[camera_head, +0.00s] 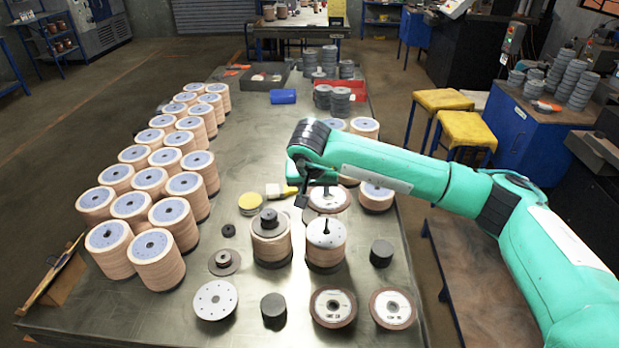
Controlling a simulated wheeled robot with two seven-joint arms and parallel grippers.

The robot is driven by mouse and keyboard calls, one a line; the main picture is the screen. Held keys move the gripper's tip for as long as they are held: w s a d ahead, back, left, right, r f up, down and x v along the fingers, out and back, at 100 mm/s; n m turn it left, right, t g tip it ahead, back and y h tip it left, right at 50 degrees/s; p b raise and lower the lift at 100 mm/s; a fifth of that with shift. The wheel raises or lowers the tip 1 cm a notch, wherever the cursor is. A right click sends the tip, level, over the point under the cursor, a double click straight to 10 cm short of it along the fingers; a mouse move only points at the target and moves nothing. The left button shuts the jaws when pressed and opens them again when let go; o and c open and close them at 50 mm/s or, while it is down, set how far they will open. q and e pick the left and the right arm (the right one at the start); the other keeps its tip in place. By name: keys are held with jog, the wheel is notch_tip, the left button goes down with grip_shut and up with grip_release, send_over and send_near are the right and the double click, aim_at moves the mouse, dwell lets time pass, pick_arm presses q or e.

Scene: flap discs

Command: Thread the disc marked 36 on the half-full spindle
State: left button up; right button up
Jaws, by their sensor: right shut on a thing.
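My right gripper (314,192) reaches in from the right over the middle of the table. It is shut on a flap disc (333,203) with a reddish rim and pale centre label, partly hidden by the fingers. Just nearer, a stack of tan discs (326,250) has a thin dark pin standing out of its pale top, apparently a part-filled spindle. The held disc is behind this pin, not around it. Two loose flap discs with labels, one left (333,306) and one right (393,307), lie at the front. Numbers are too small to read. My left gripper is out of view.
Left of the pin stack stands another stack (270,246) with dark pieces on top. A bare dark base (224,262), a pale plate (215,299) and black cylinders (273,308) (381,252) stand nearby. Rows of tan stacks (155,256) fill the left side.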

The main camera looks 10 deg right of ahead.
aim_at(313, 201)
jog(key=shift+s+f, duration=0.1)
jog(key=shift+s, duration=0.1)
jog(key=shift+s+f, duration=0.1)
jog(key=shift+f, duration=0.15)
jog(key=f, duration=0.1)
jog(key=f+b, duration=0.1)
jog(key=f, duration=0.1)
jog(key=shift+w+f, duration=0.25)
jog(key=shift+f, duration=0.05)
jog(key=shift+f+b, duration=0.3)
jog(key=shift+f, duration=0.2)
jog(key=shift+f+b, duration=0.95)
jog(key=shift+b, duration=0.15)
jog(key=o, duration=1.3)
jog(key=shift+s, duration=0.1)
